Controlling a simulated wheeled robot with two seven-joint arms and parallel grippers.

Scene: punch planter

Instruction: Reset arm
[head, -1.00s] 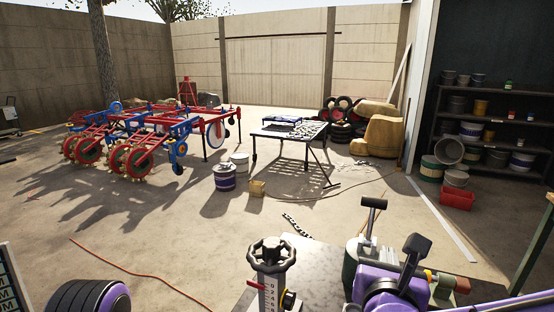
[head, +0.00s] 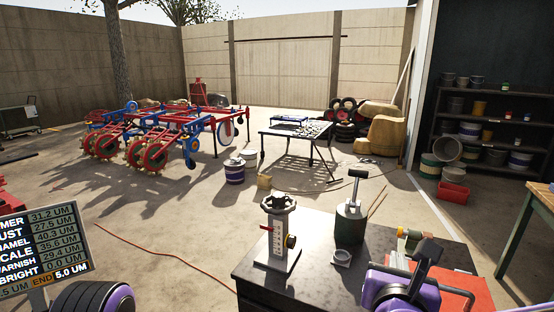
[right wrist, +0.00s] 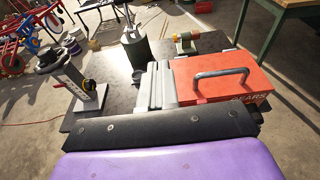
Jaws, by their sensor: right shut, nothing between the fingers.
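My right gripper (head: 428,252) is at the lower right of the head view, above the dark bench (head: 318,228). In the right wrist view its grey fingers (right wrist: 155,78) are together with nothing between them. They appear in front of the left end of a red toolbox (right wrist: 222,78) with a grey handle; I cannot tell the height gap. The toolbox is partly hidden behind my purple arm in the head view. My left gripper is out of view; only a purple and black part of my left arm shows at the lower left.
On the bench stand a gauge stand with a black handwheel (head: 280,230), a dark green canister with a T-handle (head: 350,222) and a small ring (head: 342,257). A readout board (head: 42,250) stands left. A green-legged table (head: 540,215) is at right.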

